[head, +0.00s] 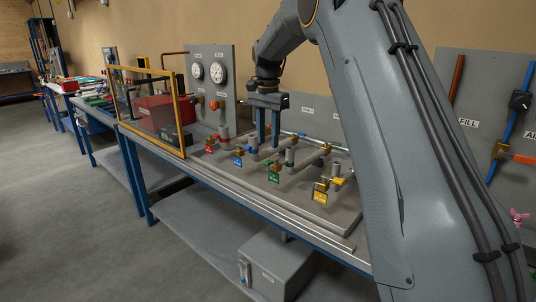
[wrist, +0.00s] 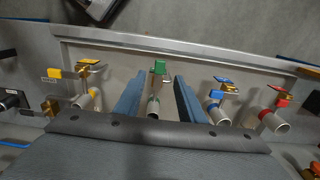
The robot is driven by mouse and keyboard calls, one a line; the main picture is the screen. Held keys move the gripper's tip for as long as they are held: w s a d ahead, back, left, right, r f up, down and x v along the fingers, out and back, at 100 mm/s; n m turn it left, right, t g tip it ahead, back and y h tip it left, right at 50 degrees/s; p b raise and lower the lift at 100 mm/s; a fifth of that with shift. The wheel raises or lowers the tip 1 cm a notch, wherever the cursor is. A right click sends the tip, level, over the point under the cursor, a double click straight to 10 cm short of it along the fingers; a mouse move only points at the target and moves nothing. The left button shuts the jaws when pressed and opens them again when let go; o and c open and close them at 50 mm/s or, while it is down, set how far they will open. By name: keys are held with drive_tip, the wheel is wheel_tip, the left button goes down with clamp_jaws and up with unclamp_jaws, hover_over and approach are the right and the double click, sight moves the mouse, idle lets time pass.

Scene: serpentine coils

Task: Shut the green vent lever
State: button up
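In the wrist view the open fingers (wrist: 158,88) stand left and right of the green valve, with gaps on both sides. Nothing is held. The lever's exact angle is hard to tell.
Neighbouring valves carry blue (wrist: 222,80), red (wrist: 279,88) and yellow (wrist: 88,61) handles, close on either side. A gauge panel (head: 211,85) stands behind. A yellow-framed clear screen (head: 150,110) stands at the left. The tray's front strip is clear.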

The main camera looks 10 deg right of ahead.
sight(268, 161)
wheel_tip(268, 161, down, 7)
drive_tip(key=shift+r+p, duration=0.1)
drive_tip(key=shift+p, duration=0.9)
drive_tip(key=shift+c, duration=0.4)
clamp_jaws()
